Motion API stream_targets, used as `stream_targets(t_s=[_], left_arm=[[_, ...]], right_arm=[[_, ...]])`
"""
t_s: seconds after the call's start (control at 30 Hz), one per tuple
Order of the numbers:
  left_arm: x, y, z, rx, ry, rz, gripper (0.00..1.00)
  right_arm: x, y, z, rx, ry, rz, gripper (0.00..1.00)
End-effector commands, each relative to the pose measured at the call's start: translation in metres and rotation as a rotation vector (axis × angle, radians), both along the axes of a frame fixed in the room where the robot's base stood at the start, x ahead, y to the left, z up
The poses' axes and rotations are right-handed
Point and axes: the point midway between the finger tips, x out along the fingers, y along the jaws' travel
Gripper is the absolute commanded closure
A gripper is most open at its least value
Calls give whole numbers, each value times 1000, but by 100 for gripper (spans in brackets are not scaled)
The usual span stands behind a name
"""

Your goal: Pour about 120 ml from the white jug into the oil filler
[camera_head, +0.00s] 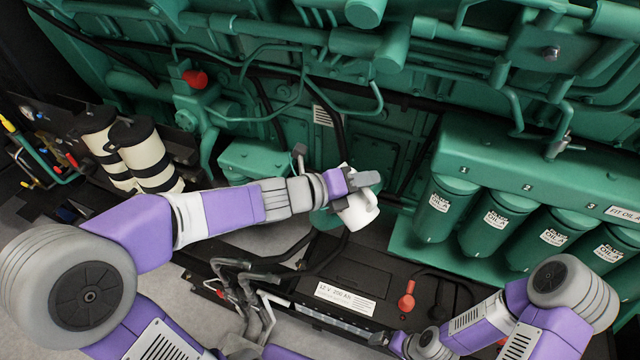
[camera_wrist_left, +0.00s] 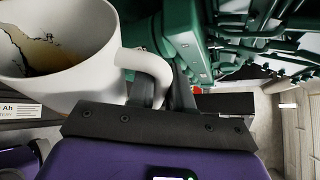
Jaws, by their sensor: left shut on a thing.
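The white jug (camera_head: 360,212) is held in front of the green engine in the head view. My left gripper (camera_head: 362,180) is shut on its handle. In the left wrist view the jug (camera_wrist_left: 85,85) is large at the left, its handle (camera_wrist_left: 152,66) between the fingers of the left gripper (camera_wrist_left: 165,92). Brown oil (camera_wrist_left: 45,52) shows inside, with a brown streak on the inner wall. A green part (camera_head: 325,220) shows just behind and left of the jug. I cannot make out the oil filler for certain. My right gripper (camera_head: 382,340) is low at the bottom, its fingers unclear.
Several green oil filters (camera_head: 440,208) hang at the right. A black battery (camera_head: 345,290) with a white label and a red terminal cap (camera_head: 407,298) lies below the jug. Two cream canisters (camera_head: 140,155) stand at the left. Pipes and hoses crowd the engine side (camera_head: 290,90).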

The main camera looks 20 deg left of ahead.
Motion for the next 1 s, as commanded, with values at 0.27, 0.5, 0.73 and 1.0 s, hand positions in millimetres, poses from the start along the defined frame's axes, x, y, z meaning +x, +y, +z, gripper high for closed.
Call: stream_targets(t_s=[0.27, 0.5, 0.73, 1.0], left_arm=[[0, 0, 0, -1, -1, 0, 100], [-1, -2, -3, 15, -9, -2, 100], [-5, -12, -13, 124, -64, -4, 100], [-7, -16, -13, 204, -100, -2, 100]], right_arm=[[0, 0, 0, 0, 0, 0, 0], [0, 0, -6, 0, 0, 0, 0], [0, 0, -26, 0, 1, 0, 0], [0, 0, -33, 0, 0, 0, 0]])
